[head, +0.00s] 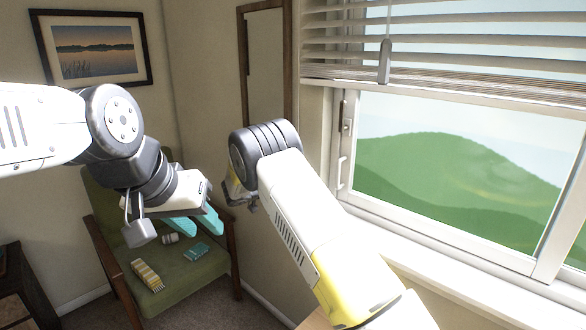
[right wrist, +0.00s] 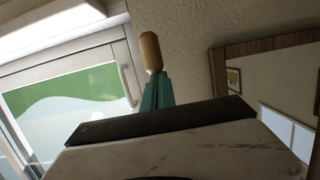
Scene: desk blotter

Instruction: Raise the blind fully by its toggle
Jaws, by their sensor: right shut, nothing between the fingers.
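The blind (head: 440,42) has pale slats gathered over the upper part of the window, with its bottom rail above the open glass. A tan wooden toggle (right wrist: 151,52) shows in the right wrist view, just beyond the tips of my right gripper (right wrist: 157,84). The teal fingers of that gripper are shut with nothing between them; I cannot tell whether they touch the toggle. In the head view the toggle is not visible and my right arm hides its own fingers. My left gripper (head: 207,232) is open and empty, in front of the green armchair.
The window frame (head: 347,140) with a handle is right of my right arm. A grey handle (head: 385,62) hangs before the blind. A mirror (head: 264,60) is on the wall. The green armchair (head: 190,275) holds small items. A picture (head: 93,48) hangs at left.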

